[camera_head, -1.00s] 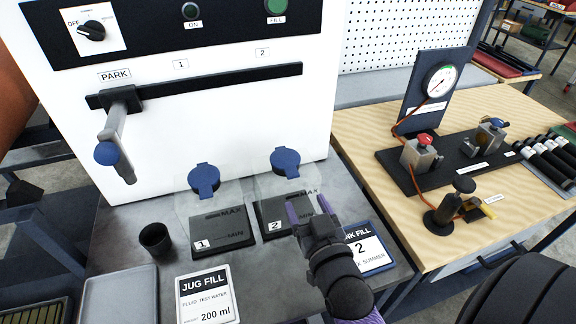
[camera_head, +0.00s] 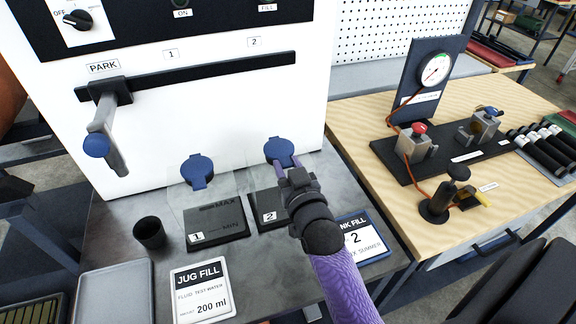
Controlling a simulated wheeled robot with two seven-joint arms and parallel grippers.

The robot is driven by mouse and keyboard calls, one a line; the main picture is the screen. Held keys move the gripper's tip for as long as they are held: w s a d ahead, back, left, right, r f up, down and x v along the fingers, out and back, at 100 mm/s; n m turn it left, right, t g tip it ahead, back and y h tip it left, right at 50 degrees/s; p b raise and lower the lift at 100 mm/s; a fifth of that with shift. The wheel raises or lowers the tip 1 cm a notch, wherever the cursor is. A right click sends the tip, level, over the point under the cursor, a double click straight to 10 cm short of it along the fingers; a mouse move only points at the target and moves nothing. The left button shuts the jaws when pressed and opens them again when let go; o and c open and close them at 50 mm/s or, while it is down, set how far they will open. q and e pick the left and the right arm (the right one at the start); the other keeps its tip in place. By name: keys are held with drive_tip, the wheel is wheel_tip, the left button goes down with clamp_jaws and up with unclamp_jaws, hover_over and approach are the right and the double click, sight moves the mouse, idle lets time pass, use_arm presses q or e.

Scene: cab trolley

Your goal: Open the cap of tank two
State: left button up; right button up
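The blue cap of tank two (camera_head: 279,150) sits closed on top of the clear tank behind the dark plate marked 2 (camera_head: 262,207). The matching blue cap of tank one (camera_head: 197,170) is to its left, also closed. My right gripper (camera_head: 290,165) reaches up from the lower right on a purple arm, its fingertips at the near edge of tank two's cap. The fingers are partly hidden by the wrist, and I cannot tell whether they touch the cap or how far apart they are. My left gripper is not in view.
A lever with a blue knob (camera_head: 96,145) hangs at PARK on the white panel. A black cup (camera_head: 150,232), a grey tray (camera_head: 113,296) and a JUG FILL card (camera_head: 201,291) lie at the front left. A wooden bench (camera_head: 365,112) with valves and a gauge is right.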

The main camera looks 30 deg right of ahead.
clamp_jaws()
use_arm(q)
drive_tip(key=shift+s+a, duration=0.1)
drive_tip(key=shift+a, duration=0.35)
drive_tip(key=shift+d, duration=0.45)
